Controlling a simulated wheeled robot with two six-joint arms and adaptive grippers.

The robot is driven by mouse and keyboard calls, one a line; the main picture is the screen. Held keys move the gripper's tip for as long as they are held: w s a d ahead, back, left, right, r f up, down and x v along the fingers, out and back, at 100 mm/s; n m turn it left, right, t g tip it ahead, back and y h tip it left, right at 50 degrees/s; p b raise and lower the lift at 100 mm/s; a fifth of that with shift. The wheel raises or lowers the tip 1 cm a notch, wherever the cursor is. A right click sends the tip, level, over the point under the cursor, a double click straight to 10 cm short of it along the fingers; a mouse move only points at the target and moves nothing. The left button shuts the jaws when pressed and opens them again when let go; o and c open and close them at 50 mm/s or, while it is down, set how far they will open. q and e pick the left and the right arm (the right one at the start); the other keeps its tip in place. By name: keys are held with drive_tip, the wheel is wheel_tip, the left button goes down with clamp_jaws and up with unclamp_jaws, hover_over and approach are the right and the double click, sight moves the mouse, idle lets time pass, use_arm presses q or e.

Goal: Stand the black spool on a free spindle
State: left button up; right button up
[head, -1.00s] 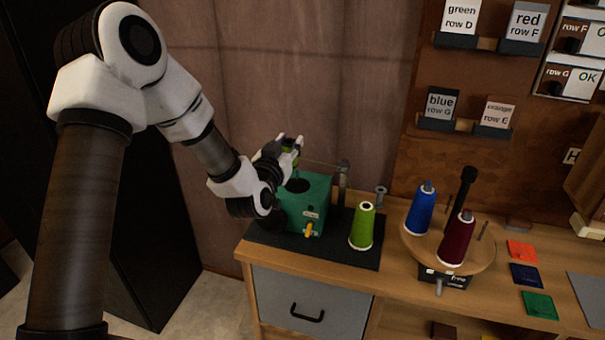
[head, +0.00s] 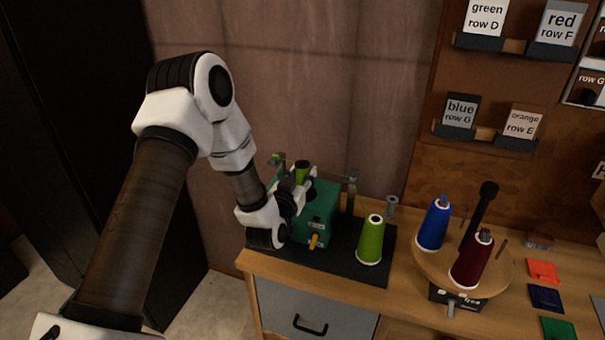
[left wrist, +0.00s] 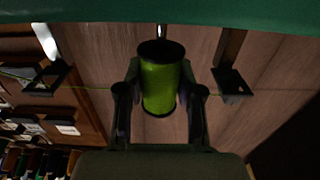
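A small spool with black ends and green thread (head: 302,171) is between the fingers of my left gripper (head: 300,180), above the green winding box (head: 322,208). The left wrist view also shows this spool (left wrist: 160,86), with the left gripper's fingers (left wrist: 160,100) closed against its sides. I see no all-black spool. A round wooden turntable (head: 425,262) carries a blue cone (head: 434,225) and a dark red cone (head: 471,262). Thin pins stand bare at its back left (head: 461,215) and right (head: 502,249). My right gripper is out of view.
A lime green cone (head: 371,242) stands on the black mat (head: 365,272). A black knobbed post (head: 480,207) rises at the turntable. Thread guides flank the winding box. Coloured squares (head: 544,271) lie to the right. Labelled shelves (head: 495,45) hang behind.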

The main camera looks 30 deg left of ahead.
use_arm(q)
drive_tip(key=shift+o, duration=0.8)
drive_tip(key=b+v, duration=0.2)
drive_tip(key=v, duration=1)
drive_tip(key=shift+d, duration=0.1)
